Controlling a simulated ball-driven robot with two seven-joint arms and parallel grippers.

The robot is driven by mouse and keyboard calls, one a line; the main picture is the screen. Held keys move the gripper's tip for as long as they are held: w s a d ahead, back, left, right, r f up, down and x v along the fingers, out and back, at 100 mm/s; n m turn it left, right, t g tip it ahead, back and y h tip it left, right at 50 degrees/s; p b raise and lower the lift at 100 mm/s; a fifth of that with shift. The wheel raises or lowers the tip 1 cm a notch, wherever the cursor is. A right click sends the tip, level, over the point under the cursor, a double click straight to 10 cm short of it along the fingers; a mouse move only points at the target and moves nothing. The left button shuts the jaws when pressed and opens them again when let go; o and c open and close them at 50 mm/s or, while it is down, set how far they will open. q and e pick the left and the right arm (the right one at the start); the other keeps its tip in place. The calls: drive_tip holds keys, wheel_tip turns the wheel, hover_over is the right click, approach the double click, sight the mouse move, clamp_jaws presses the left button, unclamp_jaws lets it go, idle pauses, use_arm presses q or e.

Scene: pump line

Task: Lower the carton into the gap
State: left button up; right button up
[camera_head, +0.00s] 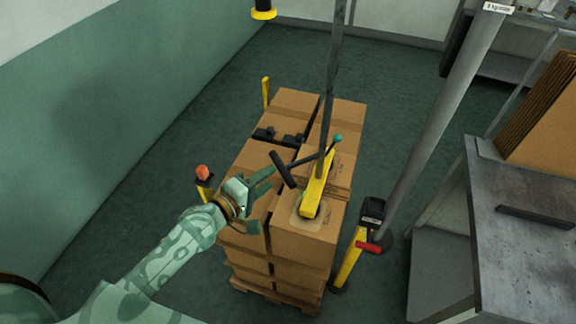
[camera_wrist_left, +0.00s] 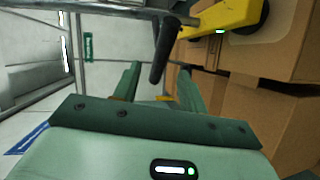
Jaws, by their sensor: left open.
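A brown carton (camera_head: 300,243) is at the front right of the stack, under a yellow lifting tool (camera_head: 316,192) that hangs from a dark pole. The tool has a black bar handle (camera_head: 283,170) and a teal knob (camera_head: 337,139). The gap is not clearly visible, and I cannot tell whether the carton rests or hangs. My left gripper (camera_head: 262,201) is open and empty, just left of the handle. In the left wrist view, the handle (camera_wrist_left: 165,50) shows ahead, between the lines of the fingers, with no clear contact. My right gripper is not in view.
Other stacked cartons (camera_head: 252,167) stand on a pallet (camera_head: 270,293), with a black fitting (camera_head: 280,136) on top. A yellow post with a red handle (camera_head: 350,257) stands right of the stack, and an orange-topped post (camera_head: 203,175) left. A grey bench (camera_head: 530,215) is at right.

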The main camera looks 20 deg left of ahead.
sight(281, 169)
use_arm(q)
drive_tip(key=b+x, duration=0.1)
drive_tip(key=x, duration=0.7)
drive_tip(key=shift+w+d+f, duration=0.1)
drive_tip(key=shift+w, duration=0.1)
drive_tip(key=c, duration=0.9)
drive_tip(key=shift+f, duration=0.1)
clamp_jaws()
